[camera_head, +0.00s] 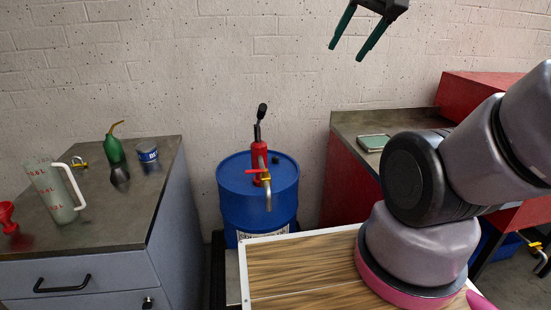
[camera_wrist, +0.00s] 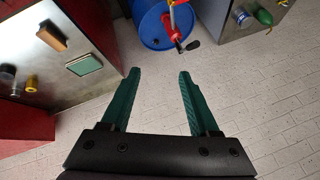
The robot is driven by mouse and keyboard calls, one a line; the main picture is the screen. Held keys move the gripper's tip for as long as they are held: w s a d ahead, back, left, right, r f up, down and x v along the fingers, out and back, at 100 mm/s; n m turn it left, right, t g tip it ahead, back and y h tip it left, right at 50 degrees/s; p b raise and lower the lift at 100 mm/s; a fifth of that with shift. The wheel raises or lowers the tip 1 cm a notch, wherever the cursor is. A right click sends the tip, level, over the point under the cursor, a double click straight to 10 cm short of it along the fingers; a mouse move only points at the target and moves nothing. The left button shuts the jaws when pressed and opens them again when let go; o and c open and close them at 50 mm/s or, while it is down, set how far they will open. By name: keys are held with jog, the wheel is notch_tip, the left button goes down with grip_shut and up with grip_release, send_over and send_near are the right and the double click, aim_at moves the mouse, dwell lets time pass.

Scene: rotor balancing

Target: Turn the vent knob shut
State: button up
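A blue drum (camera_head: 232,195) stands against the wall between two benches. A small dark knob (camera_head: 276,158) sits on its lid, just right of the red hand pump (camera_head: 259,155). I take this to be the vent knob; its turn position is too small to read. The drum (camera_wrist: 147,25) also shows upside down at the top of the wrist view, with the pump (camera_wrist: 172,28) on it. My gripper (camera_head: 347,53) is open and empty, high in front of the wall, above and right of the drum. Its fingers (camera_wrist: 158,74) are wide apart.
The left bench (camera_head: 120,215) holds a jug (camera_head: 52,190), a green oil can (camera_head: 113,150), a blue tin (camera_head: 147,152) and a red funnel (camera_head: 7,217). The right bench (camera_head: 375,123) holds a green-topped box (camera_head: 373,142). A wood-topped surface (camera_head: 300,270) is in front of the drum.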

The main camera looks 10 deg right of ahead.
jog(key=w+d+f+g+h, duration=0.1)
jog(key=w+f+h, duration=0.1)
jog(key=w, duration=1.4)
jog(key=n+g, duration=0.1)
jog(key=n, duration=0.1)
send_over(275, 158)
jog(key=s, duration=0.4)
notch_tip(275, 158, down, 42)
jog(key=shift+h, duration=0.3)
jog(key=x, duration=1)
jog(key=shift+s+a+f, duration=0.2)
jog(key=shift+a+f, duration=0.1)
jog(key=shift+f, duration=0.2)
jog(key=shift+g, duration=0.3)
grip_shut()
